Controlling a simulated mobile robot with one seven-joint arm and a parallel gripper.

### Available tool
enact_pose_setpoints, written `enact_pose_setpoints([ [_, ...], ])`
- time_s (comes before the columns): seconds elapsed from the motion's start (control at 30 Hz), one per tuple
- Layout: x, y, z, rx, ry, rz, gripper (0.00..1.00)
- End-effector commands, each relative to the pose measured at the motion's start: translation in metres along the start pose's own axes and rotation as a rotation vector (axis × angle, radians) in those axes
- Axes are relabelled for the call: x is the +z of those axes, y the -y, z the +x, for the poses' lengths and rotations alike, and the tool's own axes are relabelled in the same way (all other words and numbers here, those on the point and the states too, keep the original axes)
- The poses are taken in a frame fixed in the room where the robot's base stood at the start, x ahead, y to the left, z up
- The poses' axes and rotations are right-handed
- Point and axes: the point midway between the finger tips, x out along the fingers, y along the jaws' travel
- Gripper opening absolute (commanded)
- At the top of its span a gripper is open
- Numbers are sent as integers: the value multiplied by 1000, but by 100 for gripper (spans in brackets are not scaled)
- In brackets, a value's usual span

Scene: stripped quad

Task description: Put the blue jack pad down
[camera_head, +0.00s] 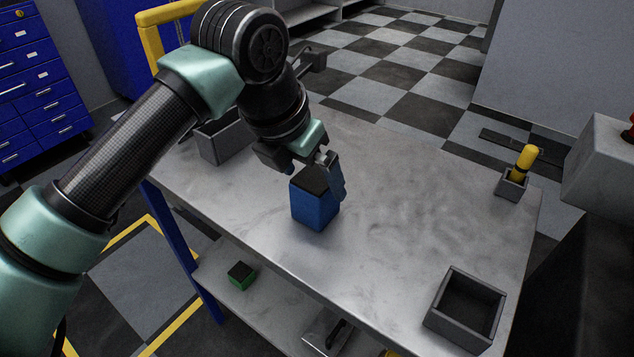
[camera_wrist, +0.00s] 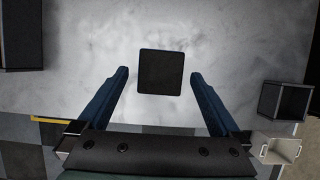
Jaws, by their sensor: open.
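The blue jack pad (camera_head: 314,209) is a blue block with a black top, standing upright on the grey metal table top (camera_head: 400,190). In the wrist view its black top (camera_wrist: 161,72) shows just beyond the fingertips, with bare table around it. My gripper (camera_head: 325,170) is beside and above the pad, and one finger overlaps it in the head view. In the wrist view my gripper (camera_wrist: 158,75) has its two blue fingers spread wide, with visible gaps to both sides of the pad. The pad's underside is hidden.
An empty grey bin (camera_head: 466,309) sits at the table's near right corner. A small holder with a yellow-handled tool (camera_head: 522,165) stands at the right edge. Another grey bin (camera_head: 222,138) is at the left, behind my arm. A green block (camera_head: 242,274) lies on the lower shelf.

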Motion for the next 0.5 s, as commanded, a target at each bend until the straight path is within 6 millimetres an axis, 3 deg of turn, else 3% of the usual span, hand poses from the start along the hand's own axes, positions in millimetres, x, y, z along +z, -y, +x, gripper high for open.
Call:
enact_pose_setpoints([
  [0.2, 1, 0, -46, 3, 0, 0, 100],
  [0.5, 0, 0, -69, -1, -1, 0, 100],
])
